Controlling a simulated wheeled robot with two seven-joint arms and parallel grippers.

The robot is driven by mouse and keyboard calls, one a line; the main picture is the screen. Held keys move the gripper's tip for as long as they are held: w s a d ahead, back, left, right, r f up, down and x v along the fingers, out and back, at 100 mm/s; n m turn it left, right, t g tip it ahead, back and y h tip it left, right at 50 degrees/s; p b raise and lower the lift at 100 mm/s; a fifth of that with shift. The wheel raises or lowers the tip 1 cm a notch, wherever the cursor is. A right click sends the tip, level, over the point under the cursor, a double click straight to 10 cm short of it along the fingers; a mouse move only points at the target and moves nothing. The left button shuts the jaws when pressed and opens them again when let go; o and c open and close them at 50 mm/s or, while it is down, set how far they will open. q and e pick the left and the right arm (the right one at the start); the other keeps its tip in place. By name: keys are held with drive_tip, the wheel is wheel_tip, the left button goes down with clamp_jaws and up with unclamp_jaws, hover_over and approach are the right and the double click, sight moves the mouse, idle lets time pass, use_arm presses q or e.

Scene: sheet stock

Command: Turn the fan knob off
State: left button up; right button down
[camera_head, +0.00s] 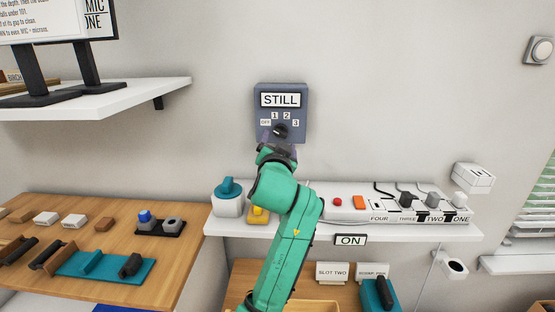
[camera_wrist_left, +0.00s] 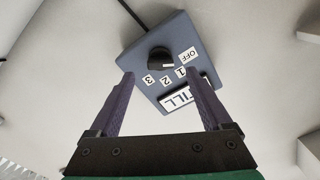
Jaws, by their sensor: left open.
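The fan knob (camera_head: 281,130) is black and round, on a blue-grey wall box (camera_head: 261,105) marked OFF, 1, 2 and 3 under a STILL plate. The knob also shows in the left wrist view (camera_wrist_left: 160,57), with a small white mark on its label side; I cannot tell exactly which label it points at. My left gripper (camera_head: 277,146) is just below and in front of the knob, partly covering the box's lower part. In the left wrist view its purple fingers (camera_wrist_left: 161,78) are open and empty, with the knob between and beyond their tips. My right gripper is not in view.
A white shelf (camera_head: 340,232) below the box holds a teal-topped jar (camera_head: 228,196) and a power strip (camera_head: 400,204) with several plugs. A wooden table (camera_head: 180,263) with small items stands left. A monitor shelf (camera_head: 120,96) juts out upper left.

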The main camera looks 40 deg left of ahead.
use_arm(q)
drive_tip(key=b+v, duration=0.1)
drive_tip(key=v, duration=0.7)
drive_tip(key=shift+s+d, duration=0.25)
drive_tip(key=shift+s, duration=0.05)
